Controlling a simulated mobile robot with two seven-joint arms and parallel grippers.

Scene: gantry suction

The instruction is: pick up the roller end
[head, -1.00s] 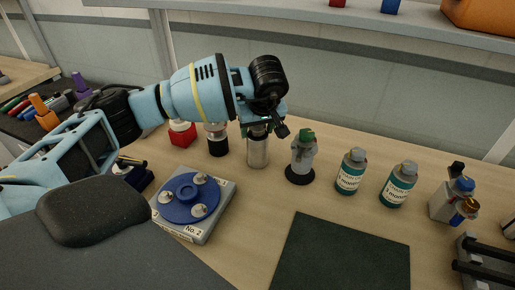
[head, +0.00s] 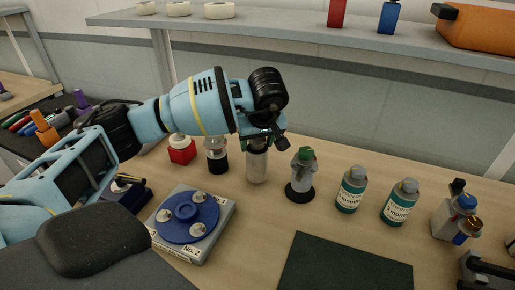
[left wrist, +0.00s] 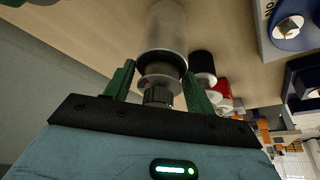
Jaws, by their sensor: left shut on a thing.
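The roller end, which I take to be the silver cylinder (head: 257,167), stands upright on the bench, its top hidden behind my left gripper (head: 258,139). In the left wrist view, my left gripper (left wrist: 158,88) has its two green fingers on either side of the dark ribbed knob and collar of the roller end (left wrist: 167,28). The gripper is shut on it from above. I cannot tell any gap between its foot and the bench. My right gripper is not in view.
A black-based silver piece (head: 217,158) and a red-based piece (head: 182,151) stand close left. A green-topped piece (head: 302,172) and two labelled bottles (head: 351,190) stand right. A turntable box (head: 220,226) is in front left. A dark mat (head: 345,265) is clear.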

